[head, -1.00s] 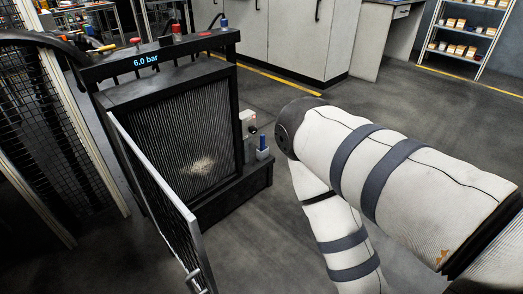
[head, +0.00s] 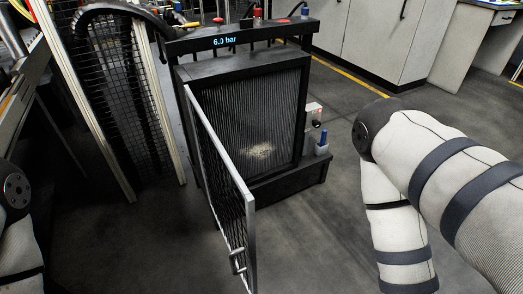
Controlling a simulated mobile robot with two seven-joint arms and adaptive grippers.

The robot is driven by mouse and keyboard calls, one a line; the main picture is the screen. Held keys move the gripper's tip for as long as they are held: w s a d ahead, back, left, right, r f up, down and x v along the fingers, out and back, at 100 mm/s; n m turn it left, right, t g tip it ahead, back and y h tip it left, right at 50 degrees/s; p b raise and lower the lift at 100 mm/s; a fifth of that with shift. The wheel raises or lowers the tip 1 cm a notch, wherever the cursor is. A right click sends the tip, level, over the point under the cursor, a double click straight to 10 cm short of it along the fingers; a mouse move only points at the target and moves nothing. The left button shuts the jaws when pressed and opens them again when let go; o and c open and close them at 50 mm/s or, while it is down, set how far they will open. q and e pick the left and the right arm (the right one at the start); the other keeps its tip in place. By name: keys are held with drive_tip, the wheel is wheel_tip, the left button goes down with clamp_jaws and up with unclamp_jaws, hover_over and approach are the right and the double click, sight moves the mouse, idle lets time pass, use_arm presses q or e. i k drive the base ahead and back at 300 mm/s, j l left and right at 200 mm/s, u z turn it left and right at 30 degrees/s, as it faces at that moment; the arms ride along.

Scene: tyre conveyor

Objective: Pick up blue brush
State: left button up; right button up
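A small blue upright thing (head: 322,138), which looks like the blue brush handle, stands in a grey holder (head: 321,150) low on the right side of the black machine. Its lower part is hidden in the holder. My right arm fills the right of the head view, with its elbow a little to the right of the blue thing. Part of my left arm shows at the left edge. Neither gripper is in the picture.
The black machine (head: 249,189) has a "6.0 bar" display and a mesh door (head: 249,232) standing open towards me. A pale dusty patch (head: 262,150) marks its ribbed panel. A mesh fence (head: 95,85) stands left. Grey cabinets (head: 370,35) stand behind. The floor in front is clear.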

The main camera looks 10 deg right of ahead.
sight(323, 141)
drive_tip(key=i+l+u, duration=0.25)
drive_tip(key=l, duration=0.5)
drive_tip(key=i+l+u, duration=0.2)
drive_tip(key=l, duration=0.6)
drive_tip(key=i+l+u, duration=0.25)
drive_tip(key=l, duration=0.6)
drive_tip(key=l+u, duration=0.25)
drive_tip(key=l, duration=0.55)
